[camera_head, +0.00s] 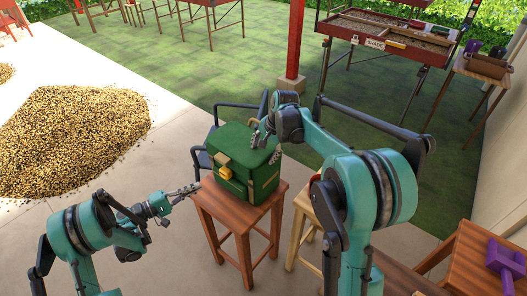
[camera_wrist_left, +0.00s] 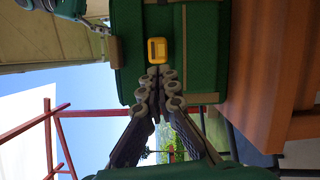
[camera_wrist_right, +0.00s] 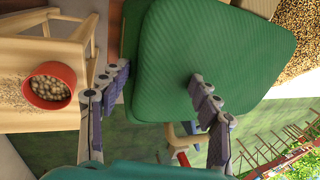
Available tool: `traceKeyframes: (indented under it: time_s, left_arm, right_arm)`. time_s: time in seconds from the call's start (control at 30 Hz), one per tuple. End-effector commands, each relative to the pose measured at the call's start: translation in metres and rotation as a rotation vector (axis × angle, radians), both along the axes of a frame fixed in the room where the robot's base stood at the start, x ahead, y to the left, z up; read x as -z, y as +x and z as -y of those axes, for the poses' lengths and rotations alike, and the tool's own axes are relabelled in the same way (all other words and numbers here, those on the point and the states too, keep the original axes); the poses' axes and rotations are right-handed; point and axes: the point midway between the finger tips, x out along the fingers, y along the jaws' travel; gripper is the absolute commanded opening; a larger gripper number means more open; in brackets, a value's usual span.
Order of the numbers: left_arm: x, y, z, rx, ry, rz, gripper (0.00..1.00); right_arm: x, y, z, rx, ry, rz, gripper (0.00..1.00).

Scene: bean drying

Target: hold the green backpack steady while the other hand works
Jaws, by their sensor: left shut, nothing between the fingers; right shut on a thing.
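The green backpack (camera_head: 238,138) stands upright on a reddish wooden stool (camera_head: 210,197). Its yellow buckle (camera_wrist_left: 157,50) is on the front. My right gripper (camera_wrist_right: 161,76) is shut on the backpack at its upper right side, with one finger over the green top panel (camera_wrist_right: 220,45). In the head view, my right gripper (camera_head: 266,137) partly hides that side. My left gripper (camera_head: 194,188) is shut and empty, just left of the backpack near the stool top. In the left wrist view, its fingertips (camera_wrist_left: 163,88) meet close to the buckle; I cannot tell if they touch the backpack.
A dark chair (camera_head: 205,150) stands close behind the backpack. A red bowl of beans (camera_wrist_right: 50,88) sits on a light wooden surface beside it. A large bean pile (camera_head: 75,140) lies at the left. A purple tool (camera_head: 505,258) lies on a table at right.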

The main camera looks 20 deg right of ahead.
Motion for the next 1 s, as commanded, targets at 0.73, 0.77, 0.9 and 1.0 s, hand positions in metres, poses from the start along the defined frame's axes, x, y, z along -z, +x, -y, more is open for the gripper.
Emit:
traceKeyframes:
  time_s: [0.73,0.77,0.9,1.0]
  left_arm:
    - [-0.017,-0.034,0.022,-0.27,0.517,-0.085,0.0]
    - [-0.017,-0.033,0.024,-0.27,0.518,-0.086,0.0]
    - [-0.017,-0.023,0.037,-0.267,0.517,-0.084,0.0]
    - [-0.017,-0.015,0.049,-0.266,0.515,-0.085,0.0]
  right_arm:
    - [0.007,-0.006,0.002,-0.003,-0.006,-0.018,0.03]
    - [0.007,-0.006,0.002,-0.003,-0.006,-0.018,0.03]
    - [0.007,-0.006,0.002,-0.003,-0.006,-0.018,0.03]
    - [0.007,-0.006,0.002,-0.003,-0.006,-0.018,0.03]
